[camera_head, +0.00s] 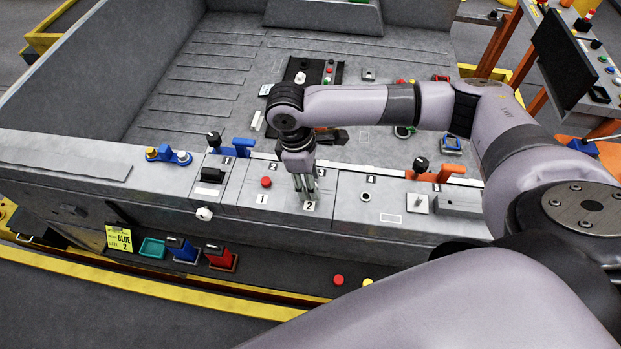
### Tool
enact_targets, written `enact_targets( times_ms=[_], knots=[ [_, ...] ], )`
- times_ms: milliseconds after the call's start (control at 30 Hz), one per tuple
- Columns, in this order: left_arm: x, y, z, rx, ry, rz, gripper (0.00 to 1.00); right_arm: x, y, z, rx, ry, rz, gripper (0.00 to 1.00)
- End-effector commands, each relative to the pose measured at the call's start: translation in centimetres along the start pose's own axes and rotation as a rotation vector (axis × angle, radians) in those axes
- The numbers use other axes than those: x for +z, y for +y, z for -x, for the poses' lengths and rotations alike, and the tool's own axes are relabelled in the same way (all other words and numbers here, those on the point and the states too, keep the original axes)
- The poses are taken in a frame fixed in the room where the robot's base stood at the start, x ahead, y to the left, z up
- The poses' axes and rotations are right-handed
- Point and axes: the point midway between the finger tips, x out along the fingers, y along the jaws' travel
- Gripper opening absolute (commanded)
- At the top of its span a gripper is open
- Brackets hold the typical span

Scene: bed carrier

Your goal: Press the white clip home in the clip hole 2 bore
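My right gripper (306,190) points down at the near ledge of the bed, just behind the label 2 (310,206). Its fingers cover the place where the clip hole 2 bore would be, so the bore is hidden. I cannot make out a white clip between or under the fingers, nor whether they are shut. A red round clip or cap (266,182) sits on the ledge behind the label 1 (262,199), left of the gripper. My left gripper is not in view.
Right of the gripper is a ringed hole (366,197). Black-knobbed levers with a blue bracket (240,148) and an orange bracket (450,172) stand on the ledge. A blue fitting (168,155) sits at left. Teal (152,248) and red (221,259) bins lie below the ledge.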

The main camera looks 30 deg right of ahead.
Motion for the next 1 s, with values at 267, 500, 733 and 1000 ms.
enact_targets(
  times_ms=[267, 500, 733, 1000],
  knots=[
    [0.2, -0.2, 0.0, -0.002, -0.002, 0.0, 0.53, -0.1, 0.0, 0.8, 0.001, 0.001, 0.0, 0.4],
    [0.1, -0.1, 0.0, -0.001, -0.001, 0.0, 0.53, -0.1, 0.1, 5.4, 0.002, 0.004, 0.001, 0.4],
    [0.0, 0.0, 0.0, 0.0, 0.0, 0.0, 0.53, -0.1, 0.0, 9.9, 0.001, 0.002, 0.001, 0.4],
    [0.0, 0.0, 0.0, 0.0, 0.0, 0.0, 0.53, 0.0, 0.0, 12.0, -0.001, 0.0, 0.001, 0.4]
  ],
)
